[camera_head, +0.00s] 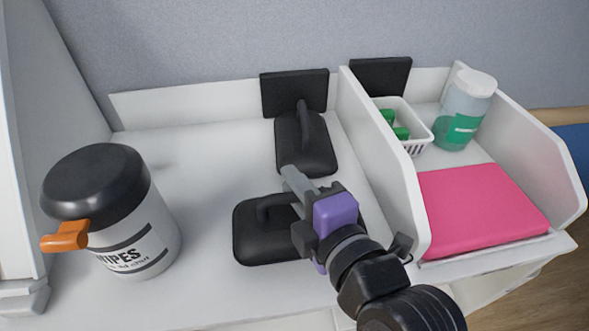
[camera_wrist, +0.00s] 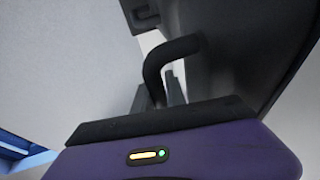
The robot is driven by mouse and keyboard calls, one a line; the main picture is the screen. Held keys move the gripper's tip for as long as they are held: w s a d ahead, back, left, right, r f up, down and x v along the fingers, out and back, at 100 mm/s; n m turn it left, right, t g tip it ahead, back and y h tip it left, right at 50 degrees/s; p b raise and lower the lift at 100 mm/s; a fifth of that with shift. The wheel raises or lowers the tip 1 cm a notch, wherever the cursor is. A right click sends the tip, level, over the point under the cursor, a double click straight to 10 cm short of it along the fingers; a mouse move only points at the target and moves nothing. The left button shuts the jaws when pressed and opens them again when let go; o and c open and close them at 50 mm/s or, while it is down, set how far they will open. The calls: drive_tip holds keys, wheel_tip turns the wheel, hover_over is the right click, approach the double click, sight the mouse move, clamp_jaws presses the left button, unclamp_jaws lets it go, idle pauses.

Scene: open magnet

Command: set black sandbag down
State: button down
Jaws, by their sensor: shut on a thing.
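My gripper (camera_head: 296,182) is shut on the handle of a black sandbag (camera_head: 262,238) at the front middle of the white surface. The sandbag is a flat dark pad with a looped handle, partly hidden by my gripper. I cannot tell whether its underside touches the surface. In the wrist view the black handle (camera_wrist: 172,52) runs down between the grey fingers (camera_wrist: 157,95), and the sandbag's dark body (camera_wrist: 245,45) fills the right side. A second black sandbag (camera_head: 305,150) with a handle lies just behind, close to my fingertips.
Black pads stand against the back wall at left (camera_head: 294,92) and right (camera_head: 380,76) of a white divider (camera_head: 385,150). A wipes tub (camera_head: 135,240) stands at left. Beyond the divider are a pink pad (camera_head: 480,208), white basket (camera_head: 418,130) and bottle (camera_head: 465,110). The surface's left-middle is clear.

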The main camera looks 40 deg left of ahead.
drive_tip(key=shift+f, duration=0.2)
drive_tip(key=c, duration=1.4)
unclamp_jaws()
drive_tip(key=shift+f, duration=0.2)
drive_tip(key=shift+o, duration=0.2)
drive_tip(key=shift+r, duration=0.1)
drive_tip(key=b+v, duration=0.1)
drive_tip(key=v, duration=1.1)
drive_tip(key=shift+b, duration=0.35)
